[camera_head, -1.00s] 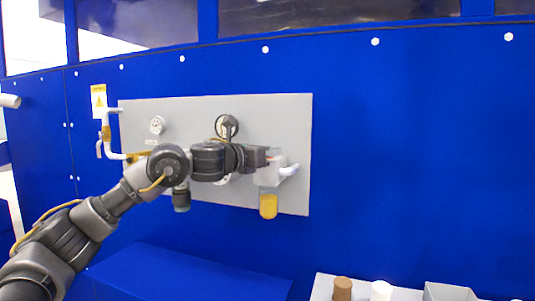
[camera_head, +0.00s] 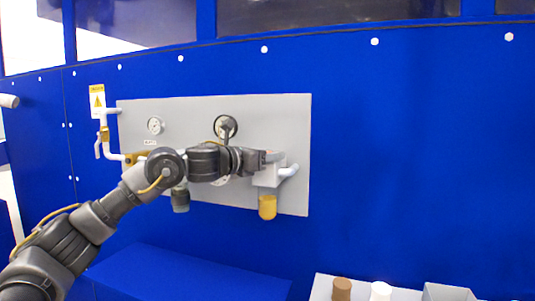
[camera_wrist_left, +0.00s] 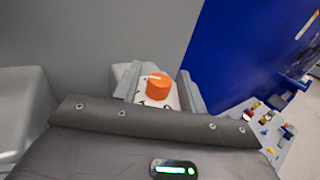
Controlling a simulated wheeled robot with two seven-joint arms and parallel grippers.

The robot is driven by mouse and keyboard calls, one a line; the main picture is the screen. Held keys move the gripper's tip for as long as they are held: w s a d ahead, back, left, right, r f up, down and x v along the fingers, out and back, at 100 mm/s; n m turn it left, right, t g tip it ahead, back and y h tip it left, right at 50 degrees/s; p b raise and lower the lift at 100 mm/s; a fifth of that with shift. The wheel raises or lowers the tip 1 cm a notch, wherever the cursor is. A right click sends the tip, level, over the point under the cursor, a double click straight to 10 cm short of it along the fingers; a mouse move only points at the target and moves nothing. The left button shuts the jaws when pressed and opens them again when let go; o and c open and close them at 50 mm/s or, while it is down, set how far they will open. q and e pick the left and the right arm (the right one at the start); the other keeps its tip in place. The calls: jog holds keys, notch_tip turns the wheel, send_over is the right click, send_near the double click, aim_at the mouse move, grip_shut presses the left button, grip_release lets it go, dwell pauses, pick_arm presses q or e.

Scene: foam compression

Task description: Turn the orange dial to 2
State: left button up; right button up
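The orange dial (camera_wrist_left: 158,86) shows in the left wrist view, with a white pointer line on its top and dark marks on the pale face around it. In the head view it is hidden behind my left gripper (camera_head: 273,157), which is at the grey-white box (camera_head: 267,179) on the panel's right part. In the left wrist view, the fingers of my left gripper (camera_wrist_left: 160,84) stand apart, one on each side of the dial. A gap shows between the dial and the fingers. My right gripper is in neither view.
The grey panel (camera_head: 290,120) is mounted on a blue wall (camera_head: 420,130). A gauge (camera_head: 155,126), a black round fitting (camera_head: 226,127) and white piping (camera_head: 105,133) surround my arm. A yellow cup (camera_head: 267,207) hangs under the box. Brown (camera_head: 342,289) and white (camera_head: 380,291) cylinders stand at the lower right.

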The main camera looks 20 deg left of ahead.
pick_arm(q)
jog(key=shift+s+a+r, duration=0.15)
jog(key=shift+r, duration=0.1)
jog(key=b+v, duration=0.1)
jog(key=v, duration=0.9)
jog(key=shift+s, duration=0.3)
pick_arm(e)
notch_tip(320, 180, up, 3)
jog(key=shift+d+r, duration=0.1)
pick_arm(q)
jog(key=shift+f, duration=0.15)
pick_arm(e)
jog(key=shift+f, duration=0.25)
